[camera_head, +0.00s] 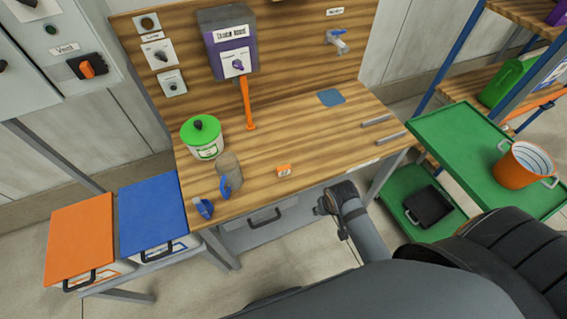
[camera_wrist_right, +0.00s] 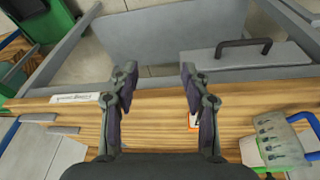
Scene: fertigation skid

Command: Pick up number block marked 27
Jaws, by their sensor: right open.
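A small orange number block (camera_head: 284,170) with a white marked face sits on the wooden bench top (camera_head: 300,130) near its front edge. Its digits are too small to read surely. In the right wrist view, part of the block (camera_wrist_right: 193,121) shows beside my right gripper's right finger, which partly hides it. My right gripper (camera_wrist_right: 158,72) is open and empty, with its fingers apart over the bench's front edge. In the head view my right wrist is in front of the bench, right of the block; its fingertips are not clear there. My left gripper is not in view.
A green-lidded tub (camera_head: 203,138), a clear jug with a blue handle (camera_head: 228,173) and a blue item (camera_head: 203,208) stand left of the block. A drawer handle (camera_head: 264,216) juts out below the bench edge. A green cart (camera_head: 460,150) holds an orange bucket (camera_head: 523,166).

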